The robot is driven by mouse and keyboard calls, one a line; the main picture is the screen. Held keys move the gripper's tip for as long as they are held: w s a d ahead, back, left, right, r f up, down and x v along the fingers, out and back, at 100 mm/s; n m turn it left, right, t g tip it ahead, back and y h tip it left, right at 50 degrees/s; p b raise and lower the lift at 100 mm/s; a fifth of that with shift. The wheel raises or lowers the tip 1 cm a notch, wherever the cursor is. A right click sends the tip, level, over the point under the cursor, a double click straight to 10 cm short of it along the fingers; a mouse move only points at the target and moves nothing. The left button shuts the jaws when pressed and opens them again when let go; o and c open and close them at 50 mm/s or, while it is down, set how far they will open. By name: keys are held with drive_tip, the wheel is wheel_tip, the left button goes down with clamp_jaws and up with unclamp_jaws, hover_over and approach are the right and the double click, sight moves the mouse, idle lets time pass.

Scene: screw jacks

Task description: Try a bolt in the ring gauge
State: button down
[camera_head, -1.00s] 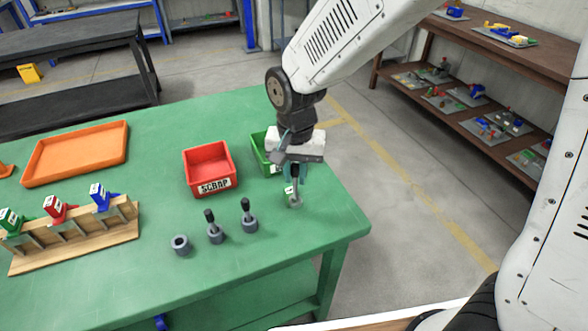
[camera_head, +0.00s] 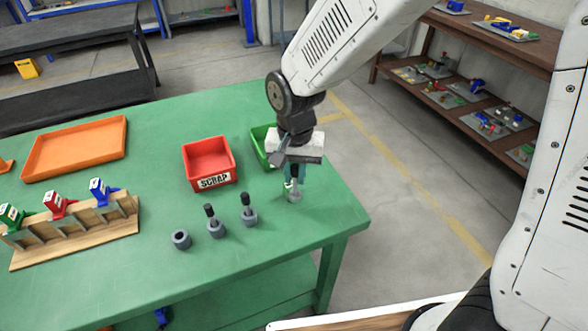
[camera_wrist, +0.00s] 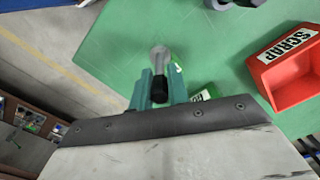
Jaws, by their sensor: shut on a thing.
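My gripper (camera_head: 292,174) has teal fingers shut on a bolt near the table's right end. The bolt's black head (camera_wrist: 160,90) shows between the fingertips in the wrist view. How far the shank sits in the ring is hard to tell.
A red SCRAP bin (camera_head: 209,164) and a green bin (camera_head: 262,146), partly behind my gripper, stand behind. An orange tray (camera_head: 75,149) and a wooden rack (camera_head: 75,233) with colored pieces are at left. The green table's (camera_head: 130,290) front middle is clear.

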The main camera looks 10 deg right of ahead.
sight(295, 166)
drive_tip(key=shift+f, duration=1.25)
idle(0.4)
drive_tip(key=shift+r, duration=3.25)
